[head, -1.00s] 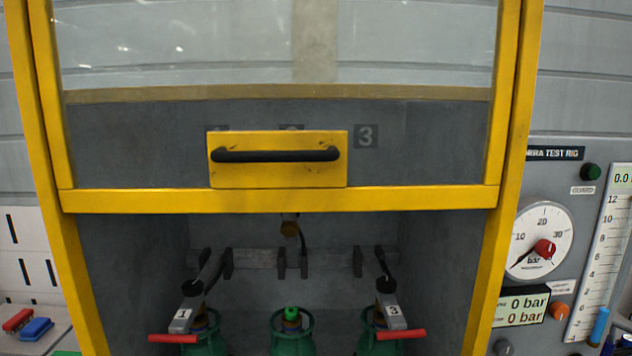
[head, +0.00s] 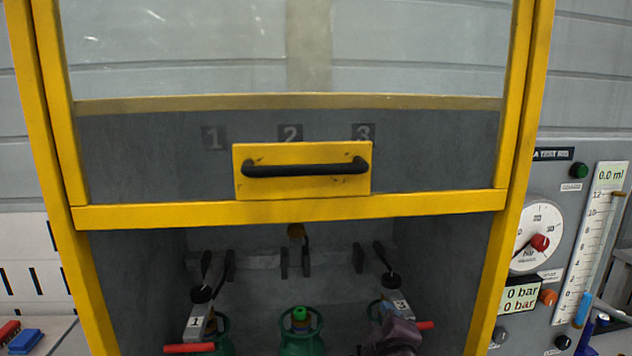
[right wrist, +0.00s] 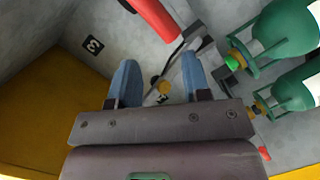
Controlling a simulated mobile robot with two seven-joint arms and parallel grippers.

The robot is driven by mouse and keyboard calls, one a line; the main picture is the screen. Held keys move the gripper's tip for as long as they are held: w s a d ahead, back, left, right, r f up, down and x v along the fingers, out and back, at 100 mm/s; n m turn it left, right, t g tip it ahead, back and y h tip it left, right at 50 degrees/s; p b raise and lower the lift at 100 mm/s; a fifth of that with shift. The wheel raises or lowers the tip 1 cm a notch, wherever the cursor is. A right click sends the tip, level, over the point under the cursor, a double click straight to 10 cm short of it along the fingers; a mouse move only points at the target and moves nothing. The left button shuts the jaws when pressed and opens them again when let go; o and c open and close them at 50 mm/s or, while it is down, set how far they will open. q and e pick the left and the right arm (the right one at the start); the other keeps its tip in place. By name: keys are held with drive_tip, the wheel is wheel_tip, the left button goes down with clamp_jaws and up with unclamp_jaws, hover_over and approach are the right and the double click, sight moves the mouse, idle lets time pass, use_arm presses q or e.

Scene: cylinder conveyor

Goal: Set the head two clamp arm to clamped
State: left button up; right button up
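Behind the yellow-framed opening, the middle green cylinder (head: 300,340) stands under station 2. A yellow-brown knob (head: 296,231) and a dark hose hang behind it. I cannot make out head two's clamp arm clearly. The head 1 arm (head: 196,322) and head 3 arm (head: 401,305) are grey, numbered and tipped with red handles. My right gripper (head: 396,335) is beside the head 3 arm and partly covers it. In the right wrist view my right gripper (right wrist: 160,80) is open, its blue fingers apart with nothing gripped. A red handle (right wrist: 150,20) is beyond its fingers. My left gripper is not in view.
The raised yellow guard (head: 290,210) with its black handle (head: 305,168) spans the opening above. Grey side walls bound the bay. The test panel with a dial (head: 538,237) stands right. Green cylinders (right wrist: 285,35) crowd the right of the wrist view.

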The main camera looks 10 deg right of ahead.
drive_tip(key=w+a+r+n+t+y, duration=0.1)
drive_tip(key=w+a+r+n+t, duration=0.1)
drive_tip(key=a+r, duration=0.3)
drive_tip(key=w+a+r+n+t, duration=0.2)
drive_tip(key=w+r+n, duration=0.1)
drive_tip(key=r, duration=0.4)
drive_tip(key=w+a+r+n+t+y, duration=0.1)
drive_tip(key=w+a+r+n+t, duration=0.1)
drive_tip(key=a+r, duration=0.35)
drive_tip(key=d+p+x, duration=0.2)
drive_tip(key=x, duration=0.9)
drive_tip(key=shift+s+r, duration=0.15)
drive_tip(key=shift+r, duration=0.2)
clamp_jaws()
